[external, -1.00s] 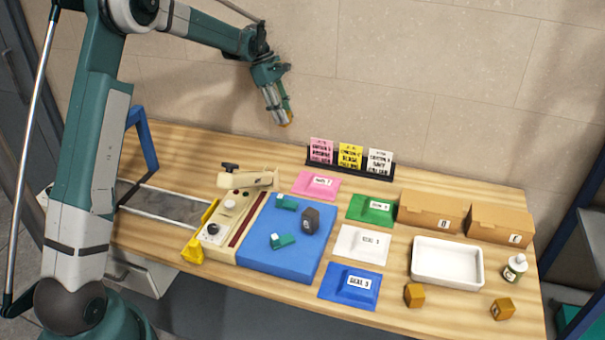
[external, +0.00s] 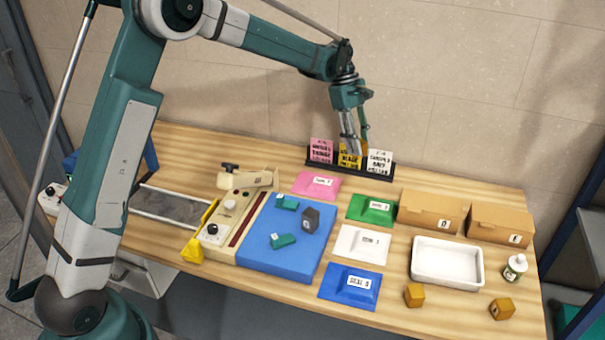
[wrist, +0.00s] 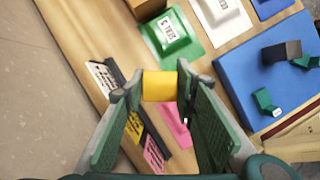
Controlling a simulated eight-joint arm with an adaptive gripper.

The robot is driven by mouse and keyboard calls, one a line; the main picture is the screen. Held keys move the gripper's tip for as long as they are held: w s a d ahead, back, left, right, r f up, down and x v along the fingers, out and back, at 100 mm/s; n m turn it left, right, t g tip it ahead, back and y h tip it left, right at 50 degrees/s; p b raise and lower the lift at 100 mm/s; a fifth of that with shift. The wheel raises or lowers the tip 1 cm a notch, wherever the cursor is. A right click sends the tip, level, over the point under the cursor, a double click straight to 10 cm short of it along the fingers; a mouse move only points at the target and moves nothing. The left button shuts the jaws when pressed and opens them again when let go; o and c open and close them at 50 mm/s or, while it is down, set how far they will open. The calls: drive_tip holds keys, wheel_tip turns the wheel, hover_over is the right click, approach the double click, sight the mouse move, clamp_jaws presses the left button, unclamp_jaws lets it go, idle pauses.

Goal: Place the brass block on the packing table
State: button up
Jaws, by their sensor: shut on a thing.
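My gripper (external: 357,148) is shut on a yellow-gold block, the brass block (wrist: 160,86), which sits between the fingertips in the wrist view. In the external view the block is hard to tell apart from the yellow card behind it. My gripper is in the air, pointing down, in front of the card rack at the back of the table. The packing table (external: 190,150) is a pale wooden top. Two more brass-coloured cubes stand on its front right part, one (external: 414,295) left of the other (external: 502,308).
The card rack (external: 380,171) stands below my gripper. Pink, green (external: 371,209), white and blue packets lie mid-table. A white tray (external: 447,281), two cardboard boxes (external: 430,212) and a bottle (external: 515,267) are at the right. A blue mat (external: 275,255) holds small blocks.

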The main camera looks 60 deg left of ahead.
drive_tip(key=w+d+m+g, duration=0.1)
drive_tip(key=w+d+m, duration=0.1)
drive_tip(key=d, duration=1.4)
drive_tip(key=w+d+m+g, duration=0.1)
drive_tip(key=d+m, duration=0.1)
drive_tip(key=d, duration=1.4)
drive_tip(key=s+d+m+g, duration=0.1)
drive_tip(key=s+d+m, duration=0.15)
drive_tip(key=d, duration=0.95)
drive_tip(key=s+d+m, duration=0.1)
drive_tip(key=s+d, duration=0.2)
drive_tip(key=d, duration=0.9)
drive_tip(key=shift+w+a+f, duration=0.1)
drive_tip(key=shift+a+f, duration=0.05)
drive_tip(key=shift+f, duration=1.1)
drive_tip(key=shift+w+a+f, duration=0.1)
drive_tip(key=shift+a+f, duration=0.05)
drive_tip(key=shift+f, duration=1.1)
drive_tip(key=shift+f, duration=3.15)
drive_tip(key=shift+f, duration=0.1)
drive_tip(key=shift+f, duration=1.75)
